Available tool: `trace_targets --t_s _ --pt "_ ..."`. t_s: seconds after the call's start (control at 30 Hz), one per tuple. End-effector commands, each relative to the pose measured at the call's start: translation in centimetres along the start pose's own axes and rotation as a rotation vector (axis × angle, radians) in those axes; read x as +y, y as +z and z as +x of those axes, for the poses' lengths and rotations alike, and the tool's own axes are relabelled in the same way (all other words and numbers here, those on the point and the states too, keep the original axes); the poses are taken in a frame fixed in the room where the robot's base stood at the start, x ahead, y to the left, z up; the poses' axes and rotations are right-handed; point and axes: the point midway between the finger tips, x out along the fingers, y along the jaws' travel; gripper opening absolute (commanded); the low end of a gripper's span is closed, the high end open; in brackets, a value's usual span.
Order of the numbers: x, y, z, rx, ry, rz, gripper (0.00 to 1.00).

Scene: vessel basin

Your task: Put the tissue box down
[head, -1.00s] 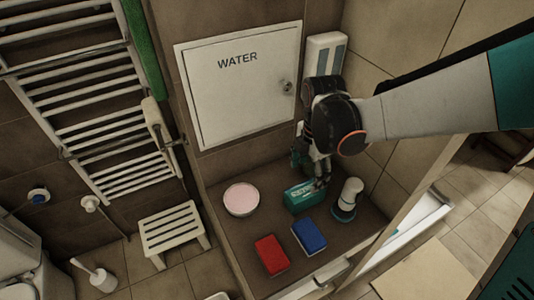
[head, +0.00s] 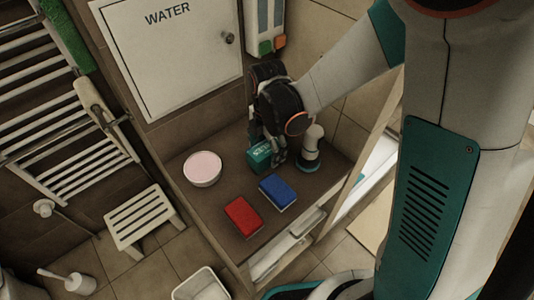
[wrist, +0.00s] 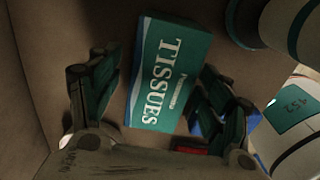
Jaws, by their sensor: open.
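The tissue box (head: 260,156) is teal with white lettering. It appears to rest on the brown countertop (head: 185,212), between the pink-topped bowl and the white bottle-like item, though I cannot tell for sure that it touches. In the wrist view the box (wrist: 166,80) shows its "TISSUES" face. My gripper (head: 268,160) is low over the box. Its fingers, in the wrist view (wrist: 155,88), are open, one on each side of the lower part of the box. A gap shows on the left; contact on the right is unclear. Part of the box is hidden by my gripper in the head view.
A round bowl (head: 202,169) is left. Bare countertop remains around the bowl.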

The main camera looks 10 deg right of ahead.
Motion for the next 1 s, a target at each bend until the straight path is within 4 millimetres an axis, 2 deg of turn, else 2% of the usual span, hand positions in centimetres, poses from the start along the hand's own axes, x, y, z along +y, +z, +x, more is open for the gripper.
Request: trace_targets --t_s 0.07,0.3,0.37,0.4,0.73,0.87,1.0 --pt "0.0 0.0 -0.1 0.000 0.000 0.000 0.72" --pt "0.0 0.0 -0.1 0.000 0.000 0.000 0.23" --pt "0.0 0.0 -0.1 0.000 0.000 0.000 0.23" --pt "0.0 0.0 -0.1 0.000 0.000 0.000 0.19" --pt "0.1 -0.1 -0.6 0.000 0.000 0.000 0.19" --pt "0.3 -0.3 -1.6 0.000 0.000 0.002 0.19" --pt "0.8 -0.9 -3.5 0.000 0.000 0.006 0.19"
